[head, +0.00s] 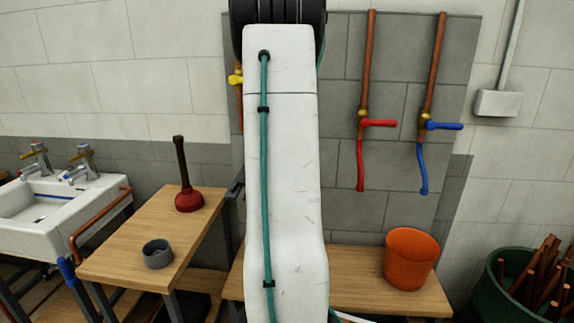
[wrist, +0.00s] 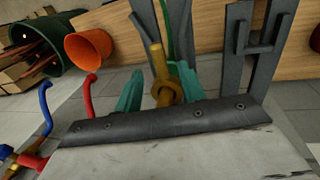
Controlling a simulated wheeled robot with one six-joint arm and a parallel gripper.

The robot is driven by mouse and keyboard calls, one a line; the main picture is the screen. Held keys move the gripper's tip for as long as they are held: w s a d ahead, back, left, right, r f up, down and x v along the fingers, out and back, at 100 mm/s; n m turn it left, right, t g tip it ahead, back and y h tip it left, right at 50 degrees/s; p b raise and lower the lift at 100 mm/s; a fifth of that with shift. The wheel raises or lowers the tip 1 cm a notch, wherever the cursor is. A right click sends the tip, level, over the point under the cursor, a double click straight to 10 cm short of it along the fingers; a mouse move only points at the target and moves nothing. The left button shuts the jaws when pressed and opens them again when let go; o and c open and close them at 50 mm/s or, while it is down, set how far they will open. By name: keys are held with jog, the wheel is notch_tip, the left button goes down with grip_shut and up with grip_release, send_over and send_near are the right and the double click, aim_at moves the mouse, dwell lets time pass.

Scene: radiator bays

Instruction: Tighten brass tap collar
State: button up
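A brass collar (wrist: 168,93), ring-shaped, sits near the middle of the wrist view. A brass-yellow pipe piece (wrist: 157,58) runs up from it in that picture. My gripper (wrist: 156,86) has teal fingers on either side of the collar. A gap shows on the left of the collar; whether the right finger touches it I cannot tell. In the head view my white arm covers the gripper and most of this tap. Only a yellow handle (head: 236,79) shows at the arm's left edge.
A red tap (head: 378,123) and a blue tap (head: 442,126) hang on the grey wall panel to the right. An orange bucket (head: 411,259) stands on the wooden bench below. A plunger (head: 188,198) and grey cup (head: 157,254) stand on the left table.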

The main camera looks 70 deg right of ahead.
jog(key=r, duration=0.4)
jog(key=shift+w+a+r, duration=0.1)
jog(key=shift+w, duration=0.3)
jog(key=w+a+n, duration=0.2)
jog(key=a+n, duration=0.1)
jog(key=a, duration=1.1)
jog(key=w+a+n, duration=0.2)
jog(key=a+n, duration=0.2)
jog(key=a, duration=1.1)
jog(key=s+a+n+t, duration=0.1)
jog(key=s+a+n, duration=0.2)
jog(key=a, duration=0.8)
jog(key=s+a+f+n+t, duration=0.1)
jog(key=s+a+n, duration=0.3)
jog(key=a, duration=0.8)
jog(key=shift+s+f+n+t+y, duration=0.15)
jog(key=shift+s+n+t+y, duration=0.15)
jog(key=shift+n+t, duration=0.4)
jog(key=shift+d, duration=0.1)
